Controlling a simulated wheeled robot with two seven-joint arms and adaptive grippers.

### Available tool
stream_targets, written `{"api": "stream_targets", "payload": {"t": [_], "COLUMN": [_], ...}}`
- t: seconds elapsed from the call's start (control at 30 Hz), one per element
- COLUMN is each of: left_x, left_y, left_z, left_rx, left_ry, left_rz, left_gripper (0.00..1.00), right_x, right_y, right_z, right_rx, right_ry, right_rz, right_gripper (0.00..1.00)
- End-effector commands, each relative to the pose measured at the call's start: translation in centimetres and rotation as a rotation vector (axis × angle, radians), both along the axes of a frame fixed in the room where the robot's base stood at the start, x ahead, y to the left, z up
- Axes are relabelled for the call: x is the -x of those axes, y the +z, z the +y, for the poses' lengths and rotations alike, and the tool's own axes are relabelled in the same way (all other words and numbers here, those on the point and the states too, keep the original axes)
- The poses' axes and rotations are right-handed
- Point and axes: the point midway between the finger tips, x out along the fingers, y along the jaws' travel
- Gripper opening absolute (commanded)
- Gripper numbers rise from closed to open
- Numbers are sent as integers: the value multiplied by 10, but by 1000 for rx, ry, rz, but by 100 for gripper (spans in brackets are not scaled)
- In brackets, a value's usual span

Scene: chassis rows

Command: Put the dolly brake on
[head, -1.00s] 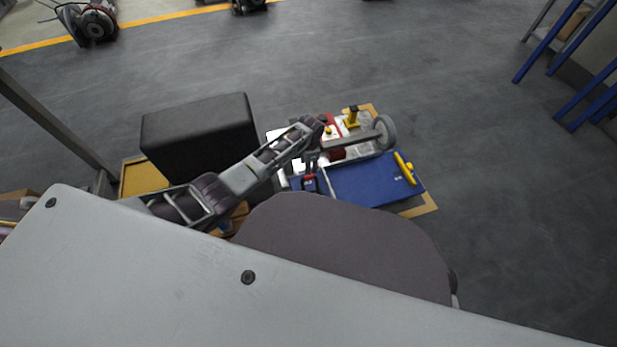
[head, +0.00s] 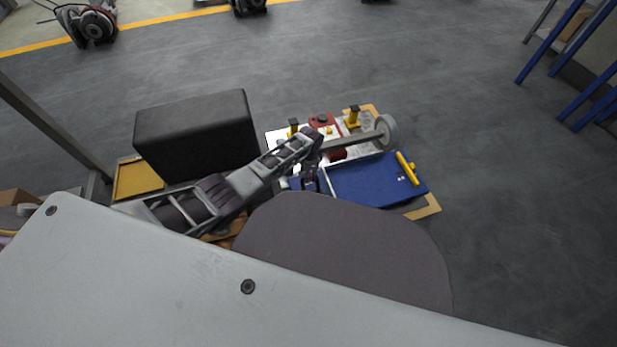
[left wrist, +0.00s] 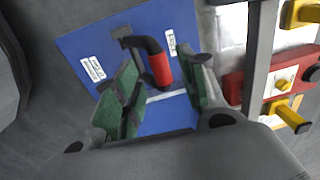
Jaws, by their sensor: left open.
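The blue panel (head: 375,182) lies low in front of me, with two white labels whose text is too small to read. In the left wrist view, a lever with a black shaft and red grip (left wrist: 161,70) stands on the blue panel (left wrist: 85,45). I take it to be the brake lever; which position it is in I cannot tell. My left gripper (head: 311,182) is open over the panel's left part. In the left wrist view its green-padded fingers (left wrist: 158,80) stand on both sides of the red grip, with no clear contact. My right gripper is out of view.
Beside the panel are a grey wheel (head: 388,131) on a grey bar (head: 348,142), a red block (head: 321,120), yellow levers (head: 353,117) and a yellow handle (head: 407,168). A black box (head: 195,135) stands to the left.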

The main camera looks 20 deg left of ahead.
Motion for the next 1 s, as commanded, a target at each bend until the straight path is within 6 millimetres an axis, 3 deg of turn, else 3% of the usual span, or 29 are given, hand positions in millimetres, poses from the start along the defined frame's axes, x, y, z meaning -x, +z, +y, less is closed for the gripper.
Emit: {"api": "stream_targets", "payload": {"t": [0.33, 0.8, 1.0], "left_x": [-1, -1, -1], "left_y": [-21, -24, -24], "left_z": [0, 1, 1], "left_rx": [1, 0, 0], "left_ry": [-1, -1, 0], "left_rz": [1, 0, 0], "left_gripper": [41, 41, 17], "right_x": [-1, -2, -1], "right_y": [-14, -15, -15], "right_z": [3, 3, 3], "right_rx": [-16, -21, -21], "right_ry": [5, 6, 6], "right_rz": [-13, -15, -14], "right_gripper": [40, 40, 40]}}
